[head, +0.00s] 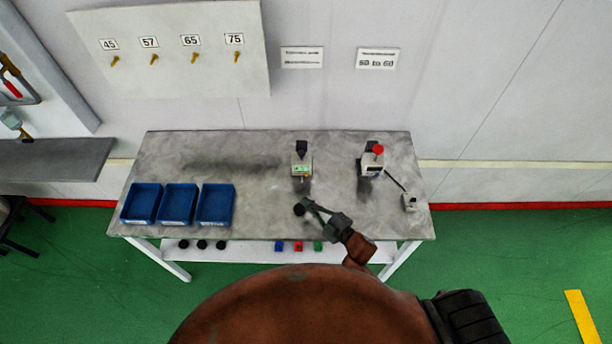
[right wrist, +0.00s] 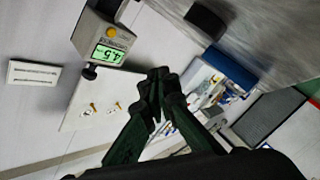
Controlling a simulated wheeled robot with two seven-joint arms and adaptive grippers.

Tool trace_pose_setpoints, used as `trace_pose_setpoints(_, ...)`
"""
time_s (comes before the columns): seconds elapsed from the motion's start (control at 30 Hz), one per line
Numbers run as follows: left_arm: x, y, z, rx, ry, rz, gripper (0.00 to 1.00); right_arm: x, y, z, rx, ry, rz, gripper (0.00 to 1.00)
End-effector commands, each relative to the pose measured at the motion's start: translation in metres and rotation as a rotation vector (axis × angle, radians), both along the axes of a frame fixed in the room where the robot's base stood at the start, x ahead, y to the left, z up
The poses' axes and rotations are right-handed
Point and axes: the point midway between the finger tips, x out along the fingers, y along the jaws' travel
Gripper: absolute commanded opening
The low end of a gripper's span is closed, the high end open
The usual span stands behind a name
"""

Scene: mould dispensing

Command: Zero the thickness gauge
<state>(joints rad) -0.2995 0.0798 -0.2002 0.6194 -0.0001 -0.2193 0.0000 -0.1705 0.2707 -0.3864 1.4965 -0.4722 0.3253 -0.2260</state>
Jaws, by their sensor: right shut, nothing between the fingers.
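The thickness gauge (head: 302,165) stands upright on the grey table, with a black top and a lit green display. In the right wrist view the gauge (right wrist: 92,35) is seen close and rotated; its display (right wrist: 109,54) shows digits that look like 4.5. A yellow-orange button (right wrist: 111,32) sits beside the display. My right gripper (head: 308,203) is in front of the gauge, apart from it. Its fingers (right wrist: 159,78) are shut and empty in the right wrist view. My left gripper is out of view.
A black round piece (head: 299,210) is beside the right fingertips. Blue trays (head: 215,221) stand at the table's left. A device with a red button (head: 372,168) stands right of the gauge, with a small box (head: 410,202) near the right edge. The table between trays and gauge is clear.

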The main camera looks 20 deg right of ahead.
Motion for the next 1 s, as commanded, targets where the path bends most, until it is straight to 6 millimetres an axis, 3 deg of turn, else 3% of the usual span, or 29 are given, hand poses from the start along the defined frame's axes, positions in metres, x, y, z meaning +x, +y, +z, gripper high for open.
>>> trace_pose_setpoints(0.6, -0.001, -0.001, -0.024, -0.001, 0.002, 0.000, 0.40, 0.071, -0.020, -0.001, 0.000, 0.000, 0.000, 0.00)
trace_pose_setpoints(1.0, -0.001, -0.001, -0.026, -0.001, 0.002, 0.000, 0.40, 0.081, -0.024, 0.000, 0.000, 0.001, -0.001, 0.00)
